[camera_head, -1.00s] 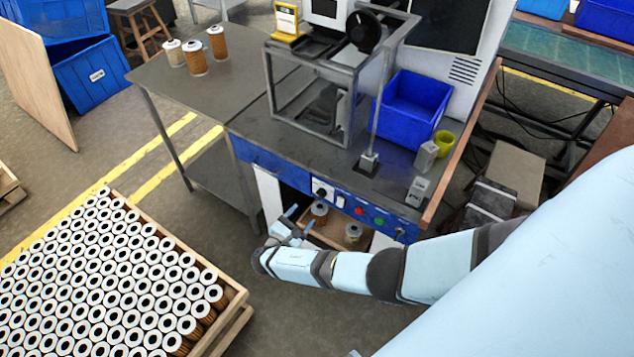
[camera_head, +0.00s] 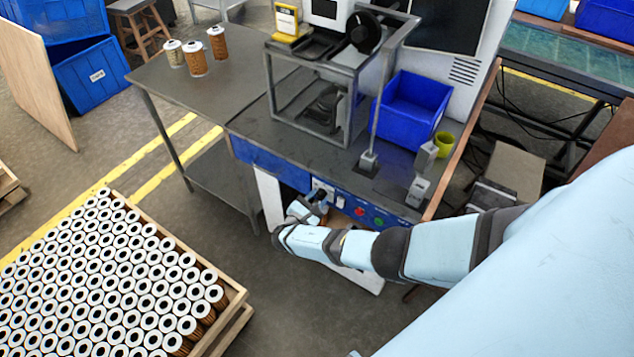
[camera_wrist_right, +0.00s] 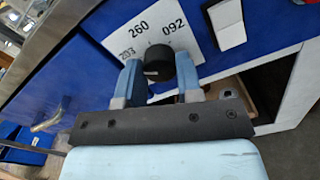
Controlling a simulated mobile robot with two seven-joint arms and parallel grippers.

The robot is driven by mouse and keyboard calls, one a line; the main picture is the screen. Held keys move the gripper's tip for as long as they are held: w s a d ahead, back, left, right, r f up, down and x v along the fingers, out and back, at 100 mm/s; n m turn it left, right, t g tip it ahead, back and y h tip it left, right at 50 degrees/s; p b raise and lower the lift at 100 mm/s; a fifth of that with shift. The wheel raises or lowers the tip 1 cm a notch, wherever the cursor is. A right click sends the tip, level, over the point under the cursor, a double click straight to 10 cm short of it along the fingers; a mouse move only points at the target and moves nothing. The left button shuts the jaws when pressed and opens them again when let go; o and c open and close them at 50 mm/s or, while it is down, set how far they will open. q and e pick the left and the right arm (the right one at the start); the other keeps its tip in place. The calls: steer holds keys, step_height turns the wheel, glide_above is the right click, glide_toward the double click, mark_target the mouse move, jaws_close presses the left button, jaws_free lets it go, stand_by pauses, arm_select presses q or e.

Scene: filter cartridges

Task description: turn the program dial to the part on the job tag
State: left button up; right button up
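The program dial (camera_wrist_right: 159,62) is a round black knob on a white label plate (camera_wrist_right: 120,35) in the right wrist view. The plate reads 260, 092 and a partly hidden number at left. A pale mark shows on the knob's lower left; which number it indicates is unclear. My right gripper (camera_wrist_right: 160,76) has one blue finger on each side of the dial, very close to it; contact cannot be judged. In the head view my right gripper (camera_head: 308,207) is at the blue front panel. A yellow holder with a white card (camera_head: 286,20) stands on the machine; its text is unreadable. My left gripper is out of view.
Red and green buttons (camera_head: 360,212) sit right of the dial on the panel. A blue bin (camera_head: 412,108) and a yellow cup (camera_head: 443,143) stand on the bench. Several cartridges (camera_head: 195,58) stand on the side table. A pallet of cartridges (camera_head: 110,280) fills the lower left.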

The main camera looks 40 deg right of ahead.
steer(key=shift+c, duration=1.3)
